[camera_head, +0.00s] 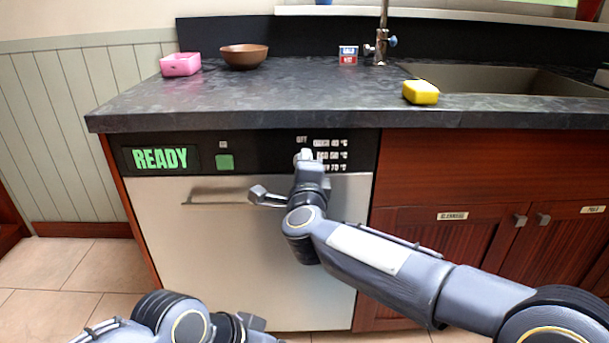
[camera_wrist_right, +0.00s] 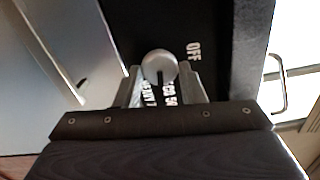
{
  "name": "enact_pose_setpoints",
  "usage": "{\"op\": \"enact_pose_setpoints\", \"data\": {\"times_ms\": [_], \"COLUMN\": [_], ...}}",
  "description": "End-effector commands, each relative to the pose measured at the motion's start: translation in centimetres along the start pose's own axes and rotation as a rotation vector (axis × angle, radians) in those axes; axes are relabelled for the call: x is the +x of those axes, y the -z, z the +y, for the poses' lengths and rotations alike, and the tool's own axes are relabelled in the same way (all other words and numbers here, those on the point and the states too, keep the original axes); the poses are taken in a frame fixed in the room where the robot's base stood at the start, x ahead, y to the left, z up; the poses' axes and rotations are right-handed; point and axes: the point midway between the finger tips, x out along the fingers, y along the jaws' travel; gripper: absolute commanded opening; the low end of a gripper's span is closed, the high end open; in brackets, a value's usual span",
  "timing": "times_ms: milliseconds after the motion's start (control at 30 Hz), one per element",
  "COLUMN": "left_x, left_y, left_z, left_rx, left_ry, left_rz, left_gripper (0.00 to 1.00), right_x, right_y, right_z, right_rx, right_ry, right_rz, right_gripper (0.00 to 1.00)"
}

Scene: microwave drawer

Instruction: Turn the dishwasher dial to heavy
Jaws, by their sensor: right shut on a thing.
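The dishwasher dial (camera_head: 304,155) is a small pale round knob on the black control panel. The labels OFF, a 40 °C line, ECO 50 °C and a 70 °C line stand above it and to its right. My right gripper (camera_head: 306,163) is shut on the dial; the right wrist view shows the dial (camera_wrist_right: 160,67) between its fingers (camera_wrist_right: 160,82). A dark line on the dial points down in that view, toward the ECO and heavy labels; I cannot tell exactly which. My left arm shows at the bottom left, and its gripper (camera_head: 250,328) is only partly visible.
The panel carries a green READY display (camera_head: 160,158) and a green button (camera_head: 224,162). The dishwasher door handle (camera_head: 225,197) is below. The counter (camera_head: 280,95) above holds a pink container (camera_head: 181,65), brown bowl (camera_head: 244,57), small box (camera_head: 348,55) and yellow sponge (camera_head: 421,92).

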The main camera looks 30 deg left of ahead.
Motion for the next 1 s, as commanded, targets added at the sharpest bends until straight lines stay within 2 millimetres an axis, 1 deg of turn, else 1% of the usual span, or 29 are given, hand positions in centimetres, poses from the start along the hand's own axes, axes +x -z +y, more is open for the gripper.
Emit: {"op": "enact_pose_setpoints", "data": {"times_ms": [33,100,500,733,1000], "left_x": [0.6,1.0,2.9,3.6,3.9], "left_y": [-0.3,-0.5,-1.5,-1.8,-2.0], "left_z": [-0.3,-0.5,-1.3,-1.6,-1.8], "left_rx": [0.0,0.0,0.0,0.0,0.0], "left_ry": [0.0,0.0,0.0,0.0,0.0], "left_rz": [0.0,0.0,0.0,0.0,0.0], "left_gripper": [0.31,0.31,0.31,0.31,0.31], "right_x": [0.0,0.0,0.0,0.0,0.0], "right_y": [0.1,0.1,0.1,0.0,0.0], "right_z": [0.5,0.5,0.6,0.5,0.5], "right_rx": [0.047,0.114,0.456,0.583,0.653], "right_ry": [-0.001,0.0,-0.002,-0.001,-0.002], "right_rz": [0.001,0.001,0.002,0.002,0.003], "right_gripper": [0.13,0.13,0.13,0.13,0.13]}}
